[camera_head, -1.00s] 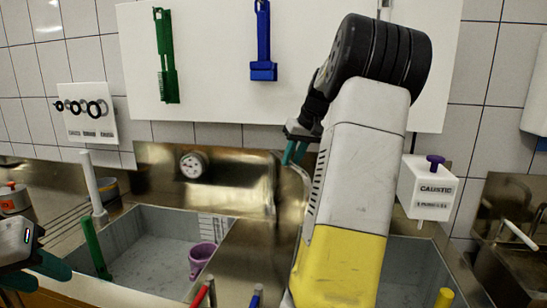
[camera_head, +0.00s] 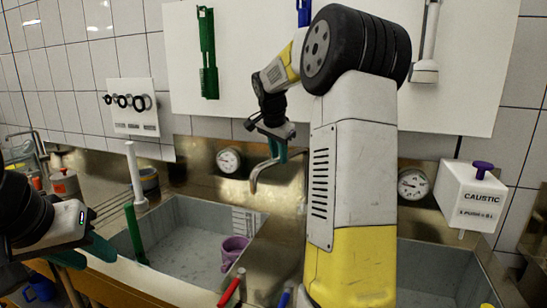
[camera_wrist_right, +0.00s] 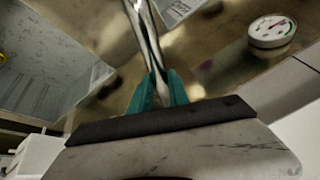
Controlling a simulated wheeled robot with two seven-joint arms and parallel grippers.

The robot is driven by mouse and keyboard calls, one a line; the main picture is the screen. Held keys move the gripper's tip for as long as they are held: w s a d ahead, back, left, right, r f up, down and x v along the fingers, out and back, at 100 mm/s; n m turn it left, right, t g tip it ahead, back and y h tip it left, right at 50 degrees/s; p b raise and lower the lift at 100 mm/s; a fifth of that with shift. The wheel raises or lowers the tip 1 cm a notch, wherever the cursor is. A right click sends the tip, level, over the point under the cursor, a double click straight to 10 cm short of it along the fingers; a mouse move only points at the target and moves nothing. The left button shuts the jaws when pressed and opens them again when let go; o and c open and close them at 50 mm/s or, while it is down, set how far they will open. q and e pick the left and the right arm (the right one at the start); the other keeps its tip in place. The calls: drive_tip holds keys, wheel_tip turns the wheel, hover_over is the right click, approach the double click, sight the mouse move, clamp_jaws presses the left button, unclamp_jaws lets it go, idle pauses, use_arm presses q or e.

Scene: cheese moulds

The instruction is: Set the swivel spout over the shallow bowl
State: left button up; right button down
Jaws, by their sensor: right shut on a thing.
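The swivel spout (camera_head: 256,178) is a bent metal tube with its end pointing down. My right gripper (camera_head: 277,150) is shut on it, with teal fingers either side of the tube in the right wrist view (camera_wrist_right: 158,90). The spout's end appears above the back right corner of the left sink bowl (camera_head: 185,252), which has a visible grey floor. The right sink bowl (camera_head: 430,270) is partly hidden by my right arm. I cannot tell for sure which bowl is the shallow one. The spout's base is hidden. My left gripper (camera_head: 82,254) is open and empty at the lower left.
A purple jug (camera_head: 233,251) stands in the left bowl. A green upright (camera_head: 134,235) and a white upright (camera_head: 135,175) stand at its left. Red (camera_head: 230,292) and blue (camera_head: 283,298) handles are at the front. A caustic dispenser (camera_head: 475,200) hangs at right.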

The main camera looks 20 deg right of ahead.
drive_tip(key=w+a+m+g+h, duration=0.1)
drive_tip(key=w+a+m, duration=0.1)
drive_tip(key=w+m, duration=0.4)
drive_tip(key=shift+w+a+g+h, duration=0.25)
drive_tip(key=shift+w+g+h, duration=0.15)
drive_tip(key=shift+w, duration=0.8)
drive_tip(key=c, duration=1.3)
unclamp_jaws()
drive_tip(key=shift+o, duration=0.2)
drive_tip(key=v, duration=0.7)
drive_tip(key=shift+r, duration=0.35)
drive_tip(key=shift+s+a, duration=0.1)
